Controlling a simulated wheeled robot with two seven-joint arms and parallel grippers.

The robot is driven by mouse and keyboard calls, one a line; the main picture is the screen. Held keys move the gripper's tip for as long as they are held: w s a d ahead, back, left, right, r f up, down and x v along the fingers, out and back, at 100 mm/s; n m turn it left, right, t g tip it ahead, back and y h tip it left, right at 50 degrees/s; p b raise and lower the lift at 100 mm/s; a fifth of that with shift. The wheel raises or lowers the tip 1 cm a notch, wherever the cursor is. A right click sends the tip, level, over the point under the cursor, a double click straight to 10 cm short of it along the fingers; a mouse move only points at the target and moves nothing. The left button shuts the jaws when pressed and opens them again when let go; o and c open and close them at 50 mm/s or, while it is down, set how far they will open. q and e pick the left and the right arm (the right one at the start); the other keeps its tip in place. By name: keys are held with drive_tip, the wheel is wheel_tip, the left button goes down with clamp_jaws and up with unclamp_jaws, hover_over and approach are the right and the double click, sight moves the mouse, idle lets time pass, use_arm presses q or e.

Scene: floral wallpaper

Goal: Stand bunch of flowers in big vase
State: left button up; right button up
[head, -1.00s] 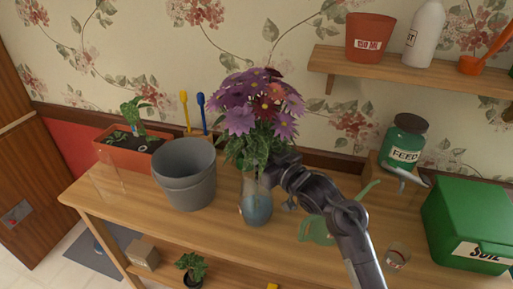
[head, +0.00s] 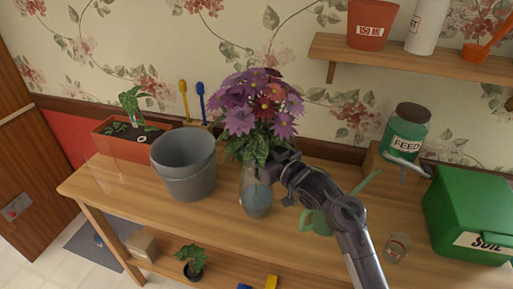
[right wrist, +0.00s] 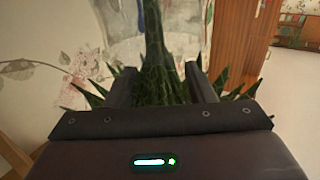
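The bunch of flowers (head: 258,105), purple and red with green leaves, is upright above the big vase (head: 256,195), a clear glass vase on the wooden table. Its lower leaves are at the vase mouth and its stem reaches down inside the glass. My right gripper (head: 274,160) is at the leaves just above the vase. In the right wrist view its two fingers (right wrist: 160,88) stand either side of the green stems and leaves, with the glass (right wrist: 190,30) beyond. Foliage hides the exact contact. My left gripper is not in view.
A grey pot (head: 184,165) stands close left of the vase, with an orange planter (head: 120,145) behind it. A green watering can (head: 318,222) is right of the vase, behind my arm. A small glass (head: 397,248) and green soil box (head: 470,215) are further right.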

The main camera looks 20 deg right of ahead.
drive_tip(key=shift+s+d+f, duration=0.1)
drive_tip(key=shift+s+f, duration=0.05)
drive_tip(key=shift+s, duration=0.1)
drive_tip(key=b+v, duration=0.1)
drive_tip(key=v, duration=0.6)
drive_tip(key=shift+s+b, duration=0.15)
drive_tip(key=shift+b, duration=0.25)
